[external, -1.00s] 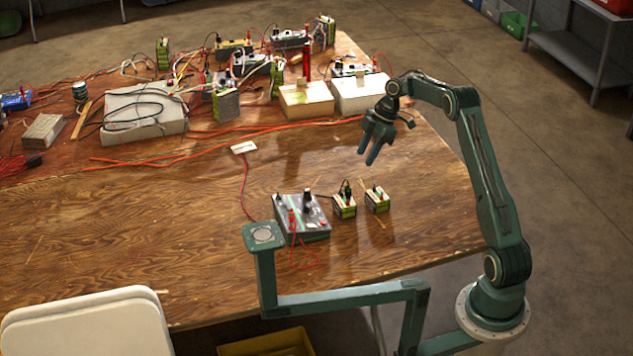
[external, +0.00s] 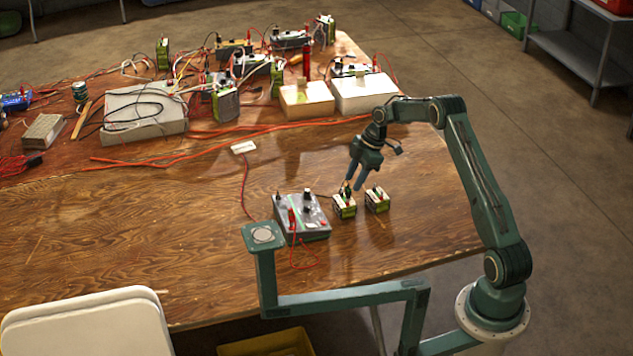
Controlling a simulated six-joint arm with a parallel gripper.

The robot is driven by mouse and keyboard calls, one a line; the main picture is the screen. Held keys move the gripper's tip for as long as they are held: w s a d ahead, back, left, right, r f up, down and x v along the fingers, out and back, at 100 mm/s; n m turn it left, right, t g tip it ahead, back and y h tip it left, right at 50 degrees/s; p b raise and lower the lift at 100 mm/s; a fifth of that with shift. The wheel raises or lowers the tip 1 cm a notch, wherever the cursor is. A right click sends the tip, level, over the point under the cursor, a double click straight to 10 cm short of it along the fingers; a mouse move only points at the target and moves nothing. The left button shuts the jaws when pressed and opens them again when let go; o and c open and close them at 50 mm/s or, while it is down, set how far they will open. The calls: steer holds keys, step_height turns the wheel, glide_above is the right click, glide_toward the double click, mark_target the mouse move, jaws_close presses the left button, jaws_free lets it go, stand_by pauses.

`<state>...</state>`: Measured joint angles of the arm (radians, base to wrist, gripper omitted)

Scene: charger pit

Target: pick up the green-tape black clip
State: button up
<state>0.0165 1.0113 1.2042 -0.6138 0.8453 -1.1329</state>
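Two small green-and-white batteries stand side by side near the middle of the table, the left battery (external: 345,209) and the right battery (external: 377,203). A small dark clip with some green on it (external: 347,190) stands on top of the left battery, partly hidden by my fingers; a black lead runs left from there. The right battery also has small green and red pieces on top, too small to identify. My gripper (external: 353,186) points down over the left battery, its fingers apart. Its fingertips overlap the clip in the picture; I cannot tell whether they touch it.
A grey meter box (external: 303,222) with black knobs and red leads sits just left of the batteries. Cluttered boxes, batteries and wires fill the back, including a white box (external: 362,95). A small white piece (external: 243,147) lies behind the meter. The table's front left is bare.

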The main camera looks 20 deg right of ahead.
mark_target(350, 187)
steer(key=shift+x, duration=2.55)
steer(key=c, duration=0.9)
